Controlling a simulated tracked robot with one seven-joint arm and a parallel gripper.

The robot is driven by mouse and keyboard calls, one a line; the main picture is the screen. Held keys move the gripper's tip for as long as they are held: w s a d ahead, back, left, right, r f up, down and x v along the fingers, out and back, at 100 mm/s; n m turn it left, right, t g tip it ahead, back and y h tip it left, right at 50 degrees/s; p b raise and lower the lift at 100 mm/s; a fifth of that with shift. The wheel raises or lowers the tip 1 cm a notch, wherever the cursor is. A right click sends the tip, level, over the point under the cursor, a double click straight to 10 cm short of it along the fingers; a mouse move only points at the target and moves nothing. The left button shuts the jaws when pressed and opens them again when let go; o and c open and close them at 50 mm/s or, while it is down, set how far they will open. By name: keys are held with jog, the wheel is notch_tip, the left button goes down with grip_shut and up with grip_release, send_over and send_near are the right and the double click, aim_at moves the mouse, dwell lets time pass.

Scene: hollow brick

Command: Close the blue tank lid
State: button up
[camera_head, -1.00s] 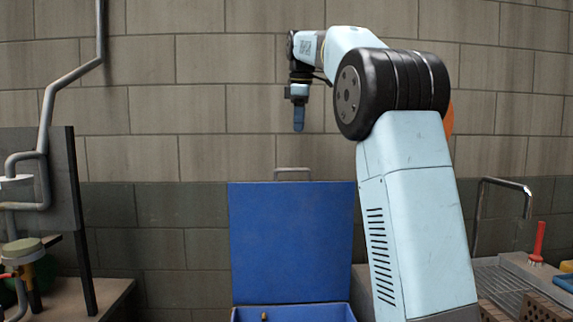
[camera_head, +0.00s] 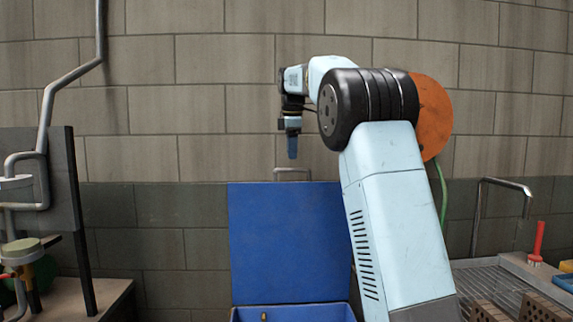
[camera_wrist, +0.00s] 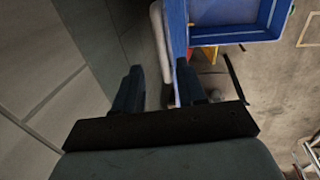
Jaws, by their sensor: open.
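The blue tank lid (camera_head: 290,242) stands upright and open at the back of the blue tank (camera_head: 295,314). A grey metal handle (camera_head: 292,170) shows above the lid's top edge. My gripper (camera_head: 292,148) points down just above the handle in the head view; its depth relative to the lid is hard to tell. In the wrist view my gripper (camera_wrist: 158,84) has its two fingers apart with nothing between them. There the grey handle (camera_wrist: 158,38) and the lid's blue edge (camera_wrist: 177,32) lie beyond the fingertips, with the open tank (camera_wrist: 240,38) to the right.
A block wall (camera_head: 180,150) rises behind the tank. At the left are a dark panel (camera_head: 60,180), pipes and a workbench. At the right are a metal tap (camera_head: 500,183), a grated surface, hollow bricks (camera_head: 543,306) and a red-handled tool (camera_head: 538,240).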

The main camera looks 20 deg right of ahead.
jog(key=shift+w+d+f, duration=0.1)
jog(key=shift+w+f, duration=0.15)
jog(key=shift+f, duration=1)
jog(key=shift+w+f, duration=0.2)
jog(key=shift+f, duration=1)
jog(key=shift+c, duration=0.2)
grip_shut()
